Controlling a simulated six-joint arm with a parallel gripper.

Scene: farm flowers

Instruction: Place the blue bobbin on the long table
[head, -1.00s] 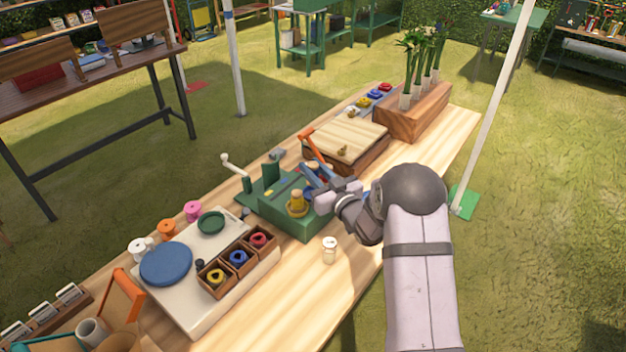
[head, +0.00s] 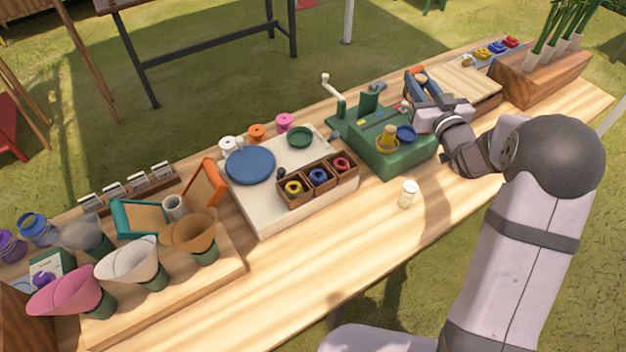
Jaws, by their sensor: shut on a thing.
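The blue bobbin (head: 406,132) shows as a small blue round thing at the tip of my gripper (head: 416,122), just over the right part of the green machine (head: 385,155). My gripper is shut on it; its fingers are small in the head view and partly hidden. A clear gap between bobbin and machine cannot be made out. The long table (head: 375,235) is light wood and runs from lower left to upper right beneath everything.
A yellow spool (head: 388,138) stands on the machine, left of the bobbin. A small white jar (head: 408,194) stands in front. A pale board (head: 265,212) holds a wooden tray (head: 318,182) with coloured rings. Bare table lies along the front edge.

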